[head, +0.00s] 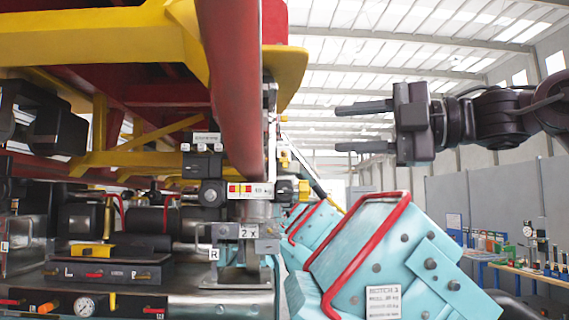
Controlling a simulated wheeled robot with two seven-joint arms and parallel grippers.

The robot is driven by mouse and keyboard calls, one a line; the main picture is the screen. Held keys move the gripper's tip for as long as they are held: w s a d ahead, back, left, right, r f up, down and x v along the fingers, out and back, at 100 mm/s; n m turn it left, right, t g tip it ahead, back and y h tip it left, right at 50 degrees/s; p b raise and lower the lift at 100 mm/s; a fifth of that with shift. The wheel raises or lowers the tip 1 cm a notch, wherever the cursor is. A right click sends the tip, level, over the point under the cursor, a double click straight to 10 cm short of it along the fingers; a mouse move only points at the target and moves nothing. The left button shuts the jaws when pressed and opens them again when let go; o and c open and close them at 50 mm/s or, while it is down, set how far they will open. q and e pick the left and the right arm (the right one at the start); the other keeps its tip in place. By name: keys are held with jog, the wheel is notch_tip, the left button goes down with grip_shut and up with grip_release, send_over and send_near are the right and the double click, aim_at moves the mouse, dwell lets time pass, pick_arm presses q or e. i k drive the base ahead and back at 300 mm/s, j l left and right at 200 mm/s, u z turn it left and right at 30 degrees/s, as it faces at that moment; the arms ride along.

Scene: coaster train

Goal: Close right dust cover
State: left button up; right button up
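A teal cover (408,262) with a red bar handle (365,238) and a white printed label stands tilted at the lower right. It looks like the right dust cover, but its hinge and lower edge are out of sight. My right gripper (345,128) reaches in from the right, above this cover and apart from it. Its two dark fingers point left, one above the other, with a wide empty gap between them. I cannot make out my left gripper.
A second teal panel (312,232) with a red handle is behind the cover. The machine's red tube (232,80) and yellow frame (120,35) hang at the upper left. A workbench (530,270) stands at the far right. The air around my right gripper is clear.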

aim_at(285, 163)
jog(key=i, duration=1.8)
